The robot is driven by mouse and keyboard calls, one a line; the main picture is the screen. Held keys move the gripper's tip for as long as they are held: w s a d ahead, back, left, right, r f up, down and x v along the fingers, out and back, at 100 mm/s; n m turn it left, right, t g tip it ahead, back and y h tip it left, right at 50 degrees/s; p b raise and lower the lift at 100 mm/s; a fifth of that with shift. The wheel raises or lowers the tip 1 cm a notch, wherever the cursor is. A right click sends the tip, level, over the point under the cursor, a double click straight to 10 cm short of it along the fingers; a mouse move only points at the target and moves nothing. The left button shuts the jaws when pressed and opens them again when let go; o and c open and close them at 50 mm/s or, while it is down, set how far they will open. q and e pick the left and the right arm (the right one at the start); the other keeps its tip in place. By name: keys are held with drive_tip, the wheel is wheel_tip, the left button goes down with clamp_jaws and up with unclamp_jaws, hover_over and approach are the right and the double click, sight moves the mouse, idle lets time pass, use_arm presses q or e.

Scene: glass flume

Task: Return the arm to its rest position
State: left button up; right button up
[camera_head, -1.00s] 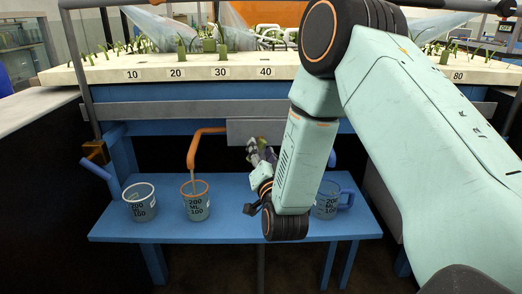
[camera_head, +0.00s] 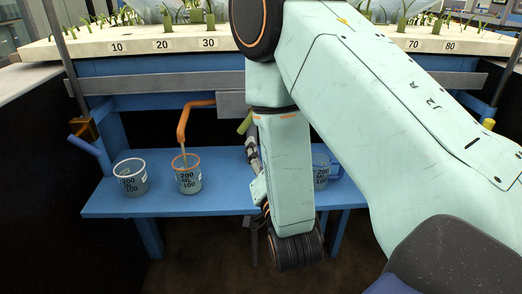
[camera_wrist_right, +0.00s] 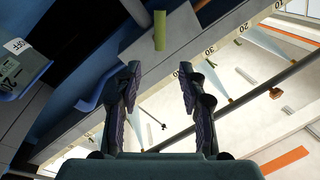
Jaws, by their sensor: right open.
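My right arm (camera_head: 350,90) fills the right half of the head view, pale green, with its forearm hanging down in front of the blue shelf. My right gripper (camera_head: 252,155) shows only in part there, beside the forearm, which hides the rest. In the right wrist view its two dark fingers (camera_wrist_right: 158,75) are spread apart with nothing between them. A green cylinder (camera_wrist_right: 160,30) is beyond the fingertips, apart from them; it also shows in the head view (camera_head: 245,122). My left gripper is not in view.
A clear beaker (camera_head: 131,178) and an orange-rimmed beaker (camera_head: 187,175) stand on the blue shelf (camera_head: 215,200), the second under an orange pipe (camera_head: 182,125). A third beaker (camera_head: 321,173) is partly behind my forearm. The numbered white flume edge (camera_head: 90,47) runs above.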

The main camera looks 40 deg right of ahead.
drive_tip(key=s+a+f+n+g+y+p, duration=0.1)
drive_tip(key=s+a+f+n+g+y, duration=0.2)
drive_tip(key=f, duration=0.6)
drive_tip(key=s+a+f+n+g+y+p, duration=0.1)
drive_tip(key=s+f+n+g+y, duration=0.2)
drive_tip(key=f+g, duration=0.4)
drive_tip(key=s+a+f+n+g+p, duration=0.1)
drive_tip(key=s+f+g+p, duration=0.1)
drive_tip(key=s, duration=0.5)
drive_tip(key=s+a+f+n+g+p, duration=0.2)
drive_tip(key=s+g, duration=0.1)
drive_tip(key=s, duration=0.5)
drive_tip(key=s+a+f+n+g+y+p, duration=0.1)
drive_tip(key=s+f+n+g+p, duration=0.1)
drive_tip(key=s, duration=0.5)
drive_tip(key=shift+s+a+f+g, duration=0.25)
drive_tip(key=shift+s+f+g, duration=0.05)
drive_tip(key=shift+f+g, duration=0.25)
idle(3.6)
